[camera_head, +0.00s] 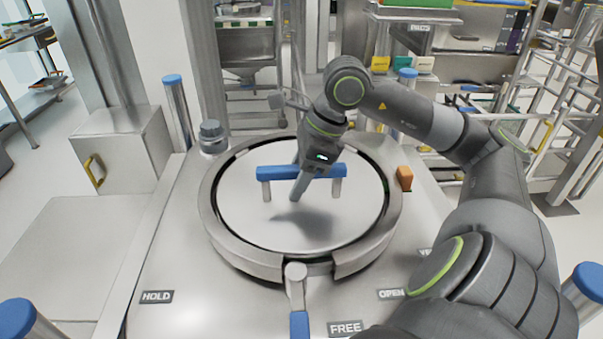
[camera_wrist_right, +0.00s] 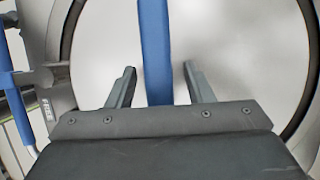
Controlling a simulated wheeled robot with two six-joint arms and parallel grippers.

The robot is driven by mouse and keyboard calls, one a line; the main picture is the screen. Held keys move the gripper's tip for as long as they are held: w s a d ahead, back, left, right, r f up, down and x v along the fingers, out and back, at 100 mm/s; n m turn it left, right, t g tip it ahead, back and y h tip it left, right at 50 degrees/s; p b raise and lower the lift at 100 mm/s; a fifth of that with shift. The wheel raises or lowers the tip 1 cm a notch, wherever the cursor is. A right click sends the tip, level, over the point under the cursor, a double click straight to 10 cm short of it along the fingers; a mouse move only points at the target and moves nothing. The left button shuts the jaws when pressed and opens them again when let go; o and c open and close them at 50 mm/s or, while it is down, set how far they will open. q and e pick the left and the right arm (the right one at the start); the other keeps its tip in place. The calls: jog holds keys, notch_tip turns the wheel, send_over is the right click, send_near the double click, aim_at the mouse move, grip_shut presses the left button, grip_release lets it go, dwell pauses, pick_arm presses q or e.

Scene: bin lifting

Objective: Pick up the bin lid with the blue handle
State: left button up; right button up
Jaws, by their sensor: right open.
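The round steel bin lid (camera_head: 245,213) lies in its ring on the machine top in the head view. A straight blue handle (camera_head: 272,172) on two short posts spans its middle. My right gripper (camera_head: 298,197) points down at the handle from above. In the right wrist view the blue handle (camera_wrist_right: 154,50) runs lengthwise between the two open fingers of my right gripper (camera_wrist_right: 158,80), with a gap on each side. The lid surface (camera_wrist_right: 230,50) shows behind. Part of the handle is hidden by my gripper in the head view. My left gripper is not seen.
A lever with a blue grip (camera_head: 299,322) stands at the ring's front, near the HOLD, FREE and OPEN labels. An orange block (camera_head: 404,178) sits right of the ring. Blue-capped posts (camera_head: 173,80) rise around the machine. A metal box (camera_head: 120,150) stands at left.

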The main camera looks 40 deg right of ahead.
jog(key=shift+f, duration=0.1)
jog(key=shift+c, duration=0.5)
grip_shut()
dwell(1.2)
